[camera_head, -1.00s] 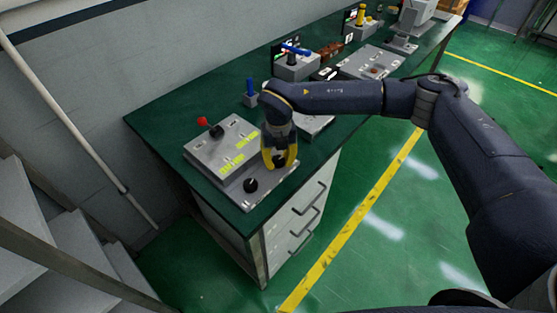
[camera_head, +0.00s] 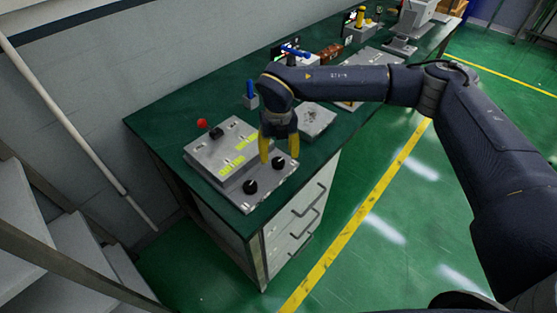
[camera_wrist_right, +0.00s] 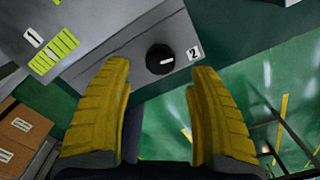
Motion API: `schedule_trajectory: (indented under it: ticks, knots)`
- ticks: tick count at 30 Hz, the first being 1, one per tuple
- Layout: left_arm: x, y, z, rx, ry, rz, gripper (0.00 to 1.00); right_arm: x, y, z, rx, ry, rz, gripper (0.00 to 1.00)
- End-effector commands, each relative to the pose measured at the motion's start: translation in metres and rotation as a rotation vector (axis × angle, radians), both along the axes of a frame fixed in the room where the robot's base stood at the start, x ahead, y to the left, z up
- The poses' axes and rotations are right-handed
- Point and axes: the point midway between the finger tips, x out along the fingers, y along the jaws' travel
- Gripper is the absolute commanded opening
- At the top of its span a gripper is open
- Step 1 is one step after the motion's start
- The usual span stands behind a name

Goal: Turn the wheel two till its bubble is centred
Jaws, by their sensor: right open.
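The grey device (camera_head: 222,150) on the green bench has two light green bubble vials and two black wheels. In the wrist view, the black wheel two (camera_wrist_right: 160,58) sits beside a "2" label, its white mark showing. In the head view, wheel two (camera_head: 278,163) appears just below my right gripper (camera_head: 279,160). The yellow fingers of the right gripper (camera_wrist_right: 160,72) are open, apart and empty, one to each side of the wheel in the wrist view. The other black wheel (camera_head: 250,187) is nearer the front. My left gripper is not in view.
A blue-handled post (camera_head: 250,92) and further grey units (camera_head: 366,92) stand farther along the bench. White drawers (camera_head: 300,215) are below. The green bench top (camera_head: 165,112) is clear at the back left.

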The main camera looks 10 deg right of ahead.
Motion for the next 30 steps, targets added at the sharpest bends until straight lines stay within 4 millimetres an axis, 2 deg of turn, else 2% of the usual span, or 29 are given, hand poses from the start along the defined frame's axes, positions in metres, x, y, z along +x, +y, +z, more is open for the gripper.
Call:
schedule_trajectory:
  ticks: [6,12,18,30]
  knots:
    - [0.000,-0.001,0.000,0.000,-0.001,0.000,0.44,0.001,0.000,0.038,0.000,-0.003,0.000,0.59]
    - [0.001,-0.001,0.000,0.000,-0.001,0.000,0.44,0.000,0.000,0.061,0.000,-0.001,-0.001,0.59]
    - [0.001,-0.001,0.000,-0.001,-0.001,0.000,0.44,0.000,0.000,0.071,0.000,0.000,-0.001,0.59]
    - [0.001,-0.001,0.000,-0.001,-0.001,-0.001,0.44,0.000,0.000,0.073,0.000,0.000,-0.001,0.59]
